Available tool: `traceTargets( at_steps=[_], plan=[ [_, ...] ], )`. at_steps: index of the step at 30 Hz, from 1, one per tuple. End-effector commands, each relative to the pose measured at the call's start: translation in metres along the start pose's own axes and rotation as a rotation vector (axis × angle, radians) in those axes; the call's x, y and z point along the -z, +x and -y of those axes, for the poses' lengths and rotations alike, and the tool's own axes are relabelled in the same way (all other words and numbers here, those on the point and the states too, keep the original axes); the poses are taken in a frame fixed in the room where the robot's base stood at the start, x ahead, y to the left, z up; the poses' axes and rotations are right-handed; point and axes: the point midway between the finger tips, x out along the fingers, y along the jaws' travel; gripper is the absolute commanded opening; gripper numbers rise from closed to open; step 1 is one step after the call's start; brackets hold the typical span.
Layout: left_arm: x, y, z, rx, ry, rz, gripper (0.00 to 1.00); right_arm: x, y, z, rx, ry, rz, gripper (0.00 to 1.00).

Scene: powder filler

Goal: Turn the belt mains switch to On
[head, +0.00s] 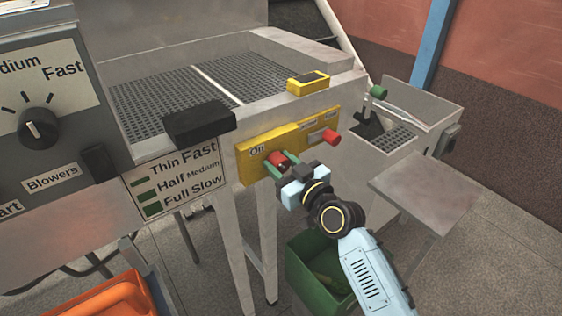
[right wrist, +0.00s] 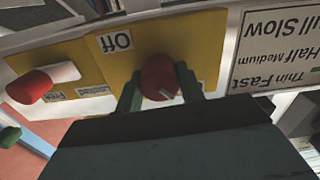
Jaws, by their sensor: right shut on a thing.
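The belt mains switch is a red knob (head: 279,160) on a yellow panel (head: 250,167) at the front of the machine, with an "On" label at its upper left. My right gripper (head: 283,165) is shut on this knob, with a green finger on either side. In the right wrist view, the picture is upside down and the red knob (right wrist: 159,76) sits between the fingers. An "Off" label (right wrist: 115,41) is at its upper left. A white mark on the knob's lower side slants away from that label. Another label beside the right finger is mostly hidden. My left gripper is out of view.
A second red handle (head: 330,136) sits on the panel just to the right. A black block (head: 198,121) and a yellow block (head: 308,82) stick out nearby. A green bin (head: 305,262) is below my right arm, and a grey side table (head: 424,190) is at right.

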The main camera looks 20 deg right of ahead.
Motion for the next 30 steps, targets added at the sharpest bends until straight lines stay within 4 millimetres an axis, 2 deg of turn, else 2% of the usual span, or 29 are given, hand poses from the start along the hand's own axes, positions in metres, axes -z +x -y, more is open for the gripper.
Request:
traceTargets(
  at_steps=[10, 30],
  plan=[
    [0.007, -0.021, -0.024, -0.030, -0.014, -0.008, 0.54, 0.002, 0.000, -0.001, 0.000, 0.302, 0.002, 0.15],
    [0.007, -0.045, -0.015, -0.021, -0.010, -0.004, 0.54, 0.001, 0.000, -0.002, -0.001, 0.941, 0.000, 0.15]
  ],
)
